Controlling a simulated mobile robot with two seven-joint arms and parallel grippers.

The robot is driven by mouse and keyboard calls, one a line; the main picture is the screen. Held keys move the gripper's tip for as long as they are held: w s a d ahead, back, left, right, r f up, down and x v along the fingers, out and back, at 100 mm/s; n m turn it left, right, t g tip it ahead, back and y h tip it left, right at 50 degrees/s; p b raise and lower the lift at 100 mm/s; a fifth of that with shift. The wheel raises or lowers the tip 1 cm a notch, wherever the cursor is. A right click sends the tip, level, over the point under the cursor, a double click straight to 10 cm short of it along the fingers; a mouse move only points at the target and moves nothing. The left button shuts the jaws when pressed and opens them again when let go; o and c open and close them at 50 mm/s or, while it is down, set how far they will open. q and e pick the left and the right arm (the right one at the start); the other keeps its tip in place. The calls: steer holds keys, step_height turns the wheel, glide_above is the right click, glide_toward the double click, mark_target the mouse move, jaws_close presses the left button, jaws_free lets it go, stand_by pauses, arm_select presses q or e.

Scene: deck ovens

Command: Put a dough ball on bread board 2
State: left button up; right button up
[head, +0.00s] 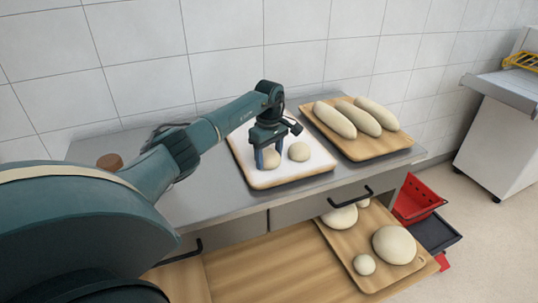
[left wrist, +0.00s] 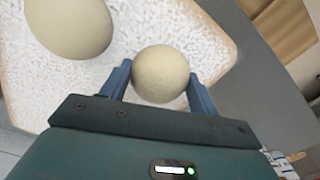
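My left gripper (head: 268,158) points down over a white, floured board (head: 262,184) on the grey counter. Its two blue fingers stand on either side of a pale dough ball (head: 272,161). No number is readable on any board. My right gripper is not in view.
A wooden board (head: 388,147) with three long loaves lies to the right on the counter. Below, another board (head: 352,247) holds large and small dough pieces on a wooden surface (head: 255,270). A drawer handle (head: 350,195) sticks out between. A tiled wall (head: 300,50) closes the back.

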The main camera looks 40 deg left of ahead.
arm_select(q)
steer(key=o, duration=0.4)
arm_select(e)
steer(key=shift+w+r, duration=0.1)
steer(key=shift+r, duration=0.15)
